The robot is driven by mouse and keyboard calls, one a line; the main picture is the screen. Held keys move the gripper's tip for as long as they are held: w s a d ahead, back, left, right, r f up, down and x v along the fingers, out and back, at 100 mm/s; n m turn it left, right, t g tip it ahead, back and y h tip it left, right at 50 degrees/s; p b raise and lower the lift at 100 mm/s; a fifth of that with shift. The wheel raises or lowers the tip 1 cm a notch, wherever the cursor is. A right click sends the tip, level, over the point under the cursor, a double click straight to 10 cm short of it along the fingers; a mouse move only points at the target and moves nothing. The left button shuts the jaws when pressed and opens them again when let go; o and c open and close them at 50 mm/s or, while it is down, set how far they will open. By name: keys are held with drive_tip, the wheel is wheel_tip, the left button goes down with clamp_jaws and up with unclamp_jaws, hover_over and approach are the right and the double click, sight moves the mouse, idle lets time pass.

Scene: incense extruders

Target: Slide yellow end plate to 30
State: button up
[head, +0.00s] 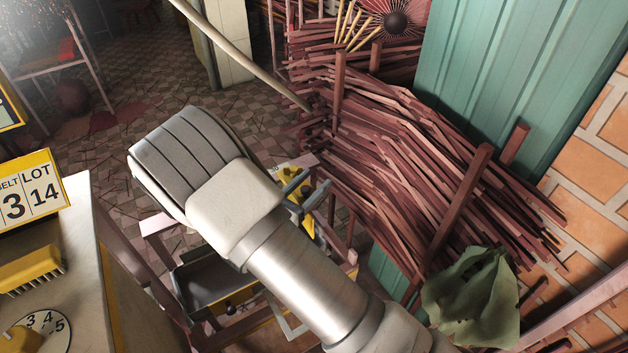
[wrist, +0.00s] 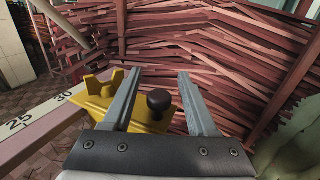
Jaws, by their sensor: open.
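The yellow end plate (wrist: 97,88) is in the middle left of the wrist view, with a forked yellow top and a dark round knob (wrist: 158,101). It sits at the right end of the visible scale rail (wrist: 40,118), just right of the 30 mark; the 25 mark is further left. My gripper (wrist: 158,73) is open. The knob shows between its fingers, and the left finger hides part of the plate. I cannot tell whether the fingers touch it. In the head view, my gripper (head: 313,181) is partly hidden by my arm, with yellow parts (head: 307,216) beside it.
A stack of reddish-brown sticks (head: 400,150) stands behind the rail. A green cloth (head: 475,298) lies at the lower right. A counter with a yellow LOT 14 sign (head: 35,187) and a dial (head: 45,325) is at the left. Tiled floor (head: 160,90) is open behind.

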drive_tip(key=v, duration=1.6)
drive_tip(key=shift+s+a, duration=0.25)
drive_tip(key=shift+s, duration=0.05)
drive_tip(key=d+r+m+g+p, duration=0.1)
drive_tip(key=d+r+m+g, duration=0.55)
drive_tip(key=d, duration=0.35)
drive_tip(key=d+r+m+g+p, duration=0.2)
drive_tip(key=d+r+m+g, duration=0.45)
drive_tip(key=d+m, duration=0.2)
drive_tip(key=s+d+r+m+t+y+p, duration=0.1)
drive_tip(key=s+d+r+m+y, duration=0.3)
drive_tip(key=r+m, duration=0.3)
drive_tip(key=s+d+r+m+t+y+p, duration=0.1)
drive_tip(key=s+d+r+m+t+y, duration=0.1)
drive_tip(key=s+d+r+m+y, duration=0.2)
wheel_tip(320, 180, up, 3)
drive_tip(key=s+m+y, duration=0.1)
drive_tip(key=m, duration=0.2)
drive_tip(key=shift+s+t+y+p, duration=0.3)
drive_tip(key=shift+s+y, duration=0.1)
